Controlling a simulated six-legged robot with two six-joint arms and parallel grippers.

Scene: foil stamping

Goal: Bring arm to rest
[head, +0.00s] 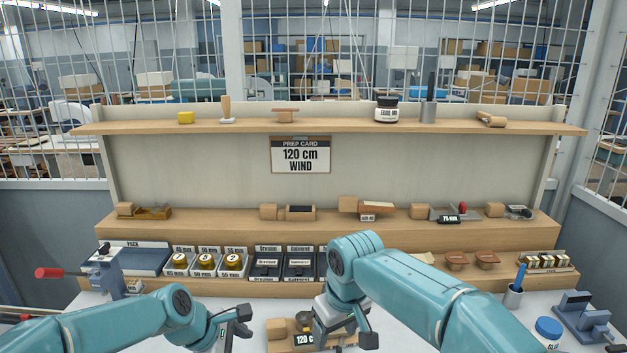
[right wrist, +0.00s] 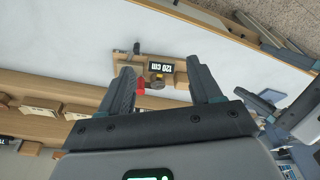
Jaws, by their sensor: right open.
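My right gripper (head: 342,336) is low over the white table, right of the middle in the head view. In the right wrist view its two dark fingers (right wrist: 165,88) stand apart with nothing gripped between them. Beyond them a wooden fixture with a "120 cm" label (right wrist: 160,67), a brass knob and a small red part lies on the table. In the head view this fixture (head: 278,335) is partly hidden by my right gripper. My left gripper (head: 234,328) is left of the fixture, apart from it; its jaw gap is unclear.
A prep card (head: 300,155) reading "120 cm WIND" hangs on the back panel. Wooden shelves (head: 330,125) hold several tools and a jar. Foil rolls (head: 205,262) and black type cases stand on the lower tier. A blue-lidded jar (head: 547,330) and a cup (head: 513,296) stand at right.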

